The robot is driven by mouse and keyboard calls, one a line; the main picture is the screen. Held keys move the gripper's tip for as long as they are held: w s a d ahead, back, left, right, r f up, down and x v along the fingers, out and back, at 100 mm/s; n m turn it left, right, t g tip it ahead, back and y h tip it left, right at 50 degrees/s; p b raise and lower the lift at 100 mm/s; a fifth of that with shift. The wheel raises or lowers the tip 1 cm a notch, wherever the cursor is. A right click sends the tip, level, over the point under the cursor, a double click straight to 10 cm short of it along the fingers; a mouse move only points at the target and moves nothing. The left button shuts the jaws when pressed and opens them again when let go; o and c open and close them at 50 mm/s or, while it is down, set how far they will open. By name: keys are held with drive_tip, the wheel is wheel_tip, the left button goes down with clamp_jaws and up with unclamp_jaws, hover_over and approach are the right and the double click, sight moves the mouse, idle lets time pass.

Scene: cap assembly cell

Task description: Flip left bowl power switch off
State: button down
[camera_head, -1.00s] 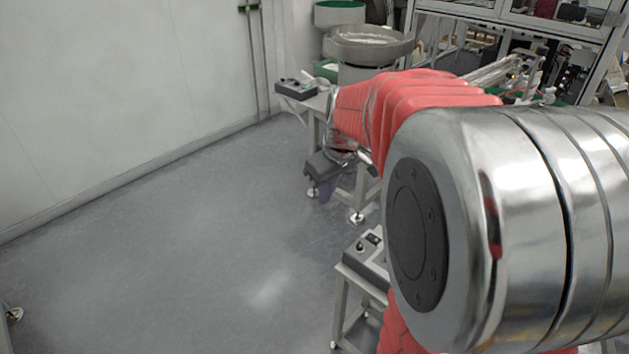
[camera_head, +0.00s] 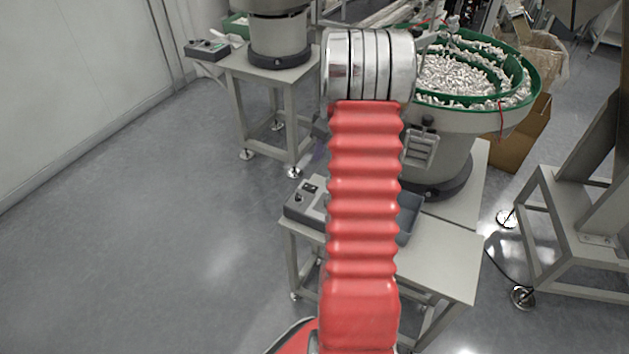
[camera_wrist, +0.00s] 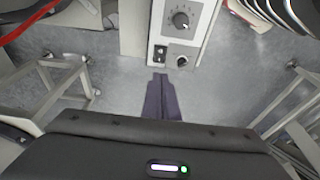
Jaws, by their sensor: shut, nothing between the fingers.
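A grey control box (camera_head: 292,212) with a small black switch (camera_head: 309,187) and a small knob sits on the nearer table, partly hidden by my arm. What seems to be this box shows in the wrist view (camera_wrist: 198,30), with a large dial (camera_wrist: 181,20), the black rocker switch (camera_wrist: 160,53) and a small round knob (camera_wrist: 182,61). My gripper (camera_wrist: 160,76) is shut and empty. In the wrist view its dark fingertips appear just below the box's edge, nearly in line with the switch. I cannot tell their height. My arm mostly hides the gripper in the head view.
A similar box (camera_head: 207,48) stands beside the rear bowl feeder (camera_head: 278,38) on the back table (camera_head: 240,64). A green-rimmed bowl (camera_head: 522,93) full of small parts stands at the right. Open floor (camera_head: 130,230) lies at the left. A metal stand (camera_head: 570,225) is at the right.

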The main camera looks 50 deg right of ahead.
drive_tip(key=shift+f, duration=0.15)
hover_over(314, 188)
drive_tip(key=x, duration=0.4)
drive_tip(key=s+x, duration=0.1)
drive_tip(key=x, duration=0.2)
drive_tip(key=s+x, duration=0.1)
drive_tip(key=x, duration=0.3)
drive_tip(key=shift+s+d+f, duration=0.15)
drive_tip(key=shift+d+f, duration=0.2)
drive_tip(key=shift+f, duration=1.05)
drive_tip(key=shift+s+d+f, duration=0.1)
drive_tip(key=shift+s+f, duration=0.2)
drive_tip(key=shift+f, duration=0.2)
drive_tip(key=shift+r, duration=0.15)
drive_tip(key=shift+w, duration=0.15)
drive_tip(key=shift+w+a+r, duration=0.2)
drive_tip(key=shift+w+r, duration=0.05)
drive_tip(key=shift+w, duration=0.35)
drive_tip(key=shift+r, duration=0.1)
